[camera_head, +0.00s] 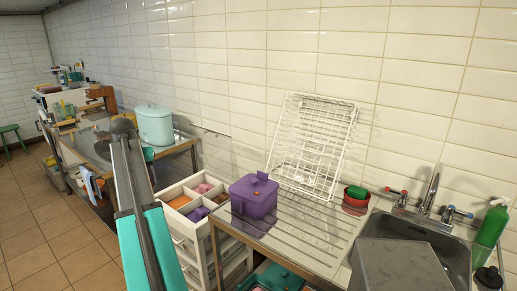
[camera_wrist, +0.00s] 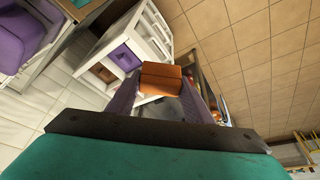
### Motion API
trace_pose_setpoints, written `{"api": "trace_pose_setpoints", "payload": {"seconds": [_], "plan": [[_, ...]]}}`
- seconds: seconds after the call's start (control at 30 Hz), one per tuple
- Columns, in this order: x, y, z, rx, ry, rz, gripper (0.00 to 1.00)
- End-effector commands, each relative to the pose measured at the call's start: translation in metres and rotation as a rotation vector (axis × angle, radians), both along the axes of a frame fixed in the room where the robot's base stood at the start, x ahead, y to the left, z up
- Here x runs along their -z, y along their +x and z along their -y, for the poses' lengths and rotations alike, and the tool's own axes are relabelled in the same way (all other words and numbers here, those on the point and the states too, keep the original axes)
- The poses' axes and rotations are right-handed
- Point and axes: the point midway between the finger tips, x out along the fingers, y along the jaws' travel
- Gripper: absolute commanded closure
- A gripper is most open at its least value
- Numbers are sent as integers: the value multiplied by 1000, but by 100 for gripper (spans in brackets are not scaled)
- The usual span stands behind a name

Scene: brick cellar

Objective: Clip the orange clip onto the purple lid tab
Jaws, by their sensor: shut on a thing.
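My gripper (camera_wrist: 160,80) is shut on the orange clip (camera_wrist: 162,77), an orange-brown block between its two dark fingers in the wrist view. In the head view my gripper and the clip cannot be made out. A purple lidded pot (camera_head: 253,198) stands on the metal drainboard in the head view, its purple lid (camera_head: 255,184) on top. Its tab is too small to tell apart from the pot's handles. A purple body, seemingly the pot, shows at the upper left of the wrist view (camera_wrist: 22,38), apart from the clip.
A white drawer unit (camera_head: 187,226) with orange and purple items stands left of the drainboard (camera_head: 300,228). A white wire rack (camera_head: 312,145) leans on the wall behind the pot. A red bowl (camera_head: 355,203) and sink (camera_head: 440,245) lie right. A pale teal canister (camera_head: 154,125) stands farther left.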

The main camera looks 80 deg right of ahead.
Motion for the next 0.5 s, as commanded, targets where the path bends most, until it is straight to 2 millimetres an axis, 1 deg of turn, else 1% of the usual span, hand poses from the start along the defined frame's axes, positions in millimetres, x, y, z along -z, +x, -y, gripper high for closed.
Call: {"api": "trace_pose_setpoints", "payload": {"seconds": [0.03,0.1,0.27,0.4,0.47,0.5], "plan": [[-4,-15,17,36,0,-1,74],[-7,-35,36,81,0,-1,74],[-14,-82,76,185,-1,0,74],[-21,-126,108,276,-3,0,74],[-23,-146,120,314,-4,-1,74],[-25,-159,129,341,-4,0,74]]}}
